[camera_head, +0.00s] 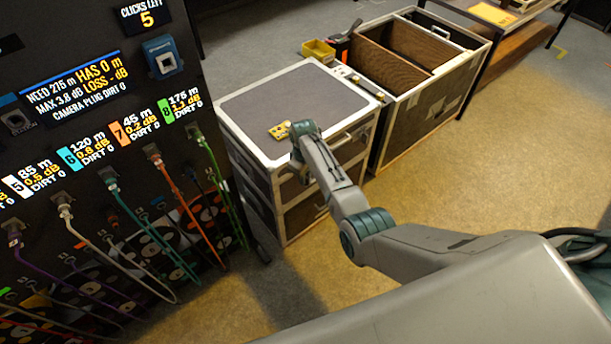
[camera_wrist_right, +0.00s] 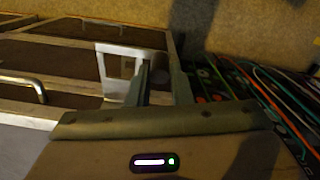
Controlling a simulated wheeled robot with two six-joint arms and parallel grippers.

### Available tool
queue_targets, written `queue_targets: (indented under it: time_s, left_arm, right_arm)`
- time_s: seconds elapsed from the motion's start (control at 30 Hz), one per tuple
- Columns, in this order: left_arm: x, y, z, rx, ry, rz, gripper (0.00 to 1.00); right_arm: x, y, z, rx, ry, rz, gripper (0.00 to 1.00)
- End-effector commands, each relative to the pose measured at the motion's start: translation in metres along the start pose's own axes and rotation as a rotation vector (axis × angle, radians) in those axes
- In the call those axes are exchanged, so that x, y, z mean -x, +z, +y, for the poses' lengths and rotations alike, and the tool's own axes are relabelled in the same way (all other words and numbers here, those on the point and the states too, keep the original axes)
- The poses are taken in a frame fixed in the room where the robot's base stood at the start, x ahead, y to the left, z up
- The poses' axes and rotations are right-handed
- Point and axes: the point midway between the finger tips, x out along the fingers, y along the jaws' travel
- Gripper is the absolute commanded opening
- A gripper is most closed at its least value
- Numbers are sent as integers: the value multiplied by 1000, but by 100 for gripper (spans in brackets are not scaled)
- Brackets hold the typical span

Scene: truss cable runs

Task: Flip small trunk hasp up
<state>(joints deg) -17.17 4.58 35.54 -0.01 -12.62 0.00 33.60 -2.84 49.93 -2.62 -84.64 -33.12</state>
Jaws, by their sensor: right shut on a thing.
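The small trunk (camera_head: 250,98) is a low case with a grey lid and bright metal edges; its lid is closed. My right gripper (camera_head: 299,152) is at the trunk's front upper edge. In the right wrist view the right gripper (camera_wrist_right: 160,78) has its fingers close together beside a pale metal hasp plate (camera_wrist_right: 116,68) on the trunk's front. The jaws are shut on a small part there, which looks like the hasp; the fingers hide most of it, so its angle cannot be told. My left gripper is not in view.
A yellow object (camera_head: 279,131) lies on the trunk lid near my wrist. A larger open case (camera_head: 437,112) stands to the right. A dark panel (camera_head: 105,165) with hanging coloured cables stands close on the left. The floor (camera_head: 440,180) at right is clear.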

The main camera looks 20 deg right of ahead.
Motion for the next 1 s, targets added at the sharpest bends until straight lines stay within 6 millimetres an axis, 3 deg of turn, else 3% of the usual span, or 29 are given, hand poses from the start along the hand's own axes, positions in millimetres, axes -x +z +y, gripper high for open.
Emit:
queue_targets:
  time_s: [0.07,0.1,0.2,0.57,0.77,1.0]
  left_arm:
    - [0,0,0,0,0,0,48]
    - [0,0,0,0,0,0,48]
    - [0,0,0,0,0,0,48]
    - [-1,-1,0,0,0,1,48]
    - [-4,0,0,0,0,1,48]
    - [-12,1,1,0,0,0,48]
  right_arm:
    - [7,-7,3,1,11,20,0]
    - [7,-7,3,1,11,20,23]
    - [6,-6,3,0,10,17,40]
    - [6,-3,2,0,5,9,40]
    - [35,-4,2,0,8,12,40]
    - [83,-5,2,0,8,13,40]
